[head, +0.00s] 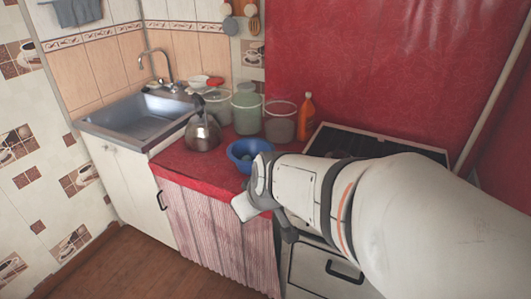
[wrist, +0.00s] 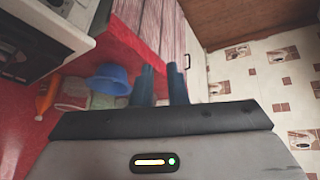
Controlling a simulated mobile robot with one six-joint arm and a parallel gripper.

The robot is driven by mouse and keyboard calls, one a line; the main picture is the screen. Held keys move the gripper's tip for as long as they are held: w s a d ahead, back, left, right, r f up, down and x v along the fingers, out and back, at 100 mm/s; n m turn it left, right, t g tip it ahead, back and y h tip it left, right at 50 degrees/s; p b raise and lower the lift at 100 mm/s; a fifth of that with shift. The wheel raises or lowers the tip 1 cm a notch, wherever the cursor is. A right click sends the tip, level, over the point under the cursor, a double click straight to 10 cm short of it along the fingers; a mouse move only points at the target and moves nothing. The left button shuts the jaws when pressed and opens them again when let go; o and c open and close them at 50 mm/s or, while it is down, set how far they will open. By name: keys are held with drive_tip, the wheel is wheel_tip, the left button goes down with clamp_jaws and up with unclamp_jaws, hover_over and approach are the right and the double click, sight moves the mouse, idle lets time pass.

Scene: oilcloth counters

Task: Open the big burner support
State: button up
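The stove (head: 360,144) stands at the right in the head view, with a white rim and a dark top. My arm covers much of it, and I cannot make out the big burner support on it. In the wrist view part of the stove (wrist: 55,28) shows at the upper left. My gripper (wrist: 162,72) shows there as two dark blue fingers standing apart with nothing between them. It is away from the stove top, by the counter front.
A blue bowl (head: 243,150) sits on the red counter (head: 190,166), left of the stove. A sink (head: 147,115) is further left. The floor (head: 135,265) in front is clear.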

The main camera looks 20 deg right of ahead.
drive_tip(key=w+d+f+n+t+h+b, duration=0.3)
drive_tip(key=w+d+f+t+b, duration=0.1)
drive_tip(key=w+d+f+b, duration=0.4)
drive_tip(key=w+d+f+h+b, duration=0.1)
drive_tip(key=d+f+h+b, duration=0.1)
drive_tip(key=d, duration=0.5)
drive_tip(key=w+d+f+n+h+b, duration=0.1)
drive_tip(key=w+d+f+h+b, duration=0.1)
drive_tip(key=d, duration=0.5)
drive_tip(key=w+d+f+n+h+b, duration=0.1)
drive_tip(key=d+f+h+b, duration=0.1)
drive_tip(key=d+h+b, duration=0.2)
drive_tip(key=shift+w+d+f+h, duration=0.1)
drive_tip(key=shift+d+f+h, duration=0.1)
drive_tip(key=shift+d, duration=0.45)
drive_tip(key=shift+w+d+f+h, duration=0.1)
drive_tip(key=shift+w+d+h, duration=0.1)
drive_tip(key=shift+d, duration=0.4)
drive_tip(key=shift+w+d+f+h, duration=0.1)
drive_tip(key=shift+d+h, duration=0.1)
drive_tip(key=shift+d, duration=0.45)
clamp_jaws()
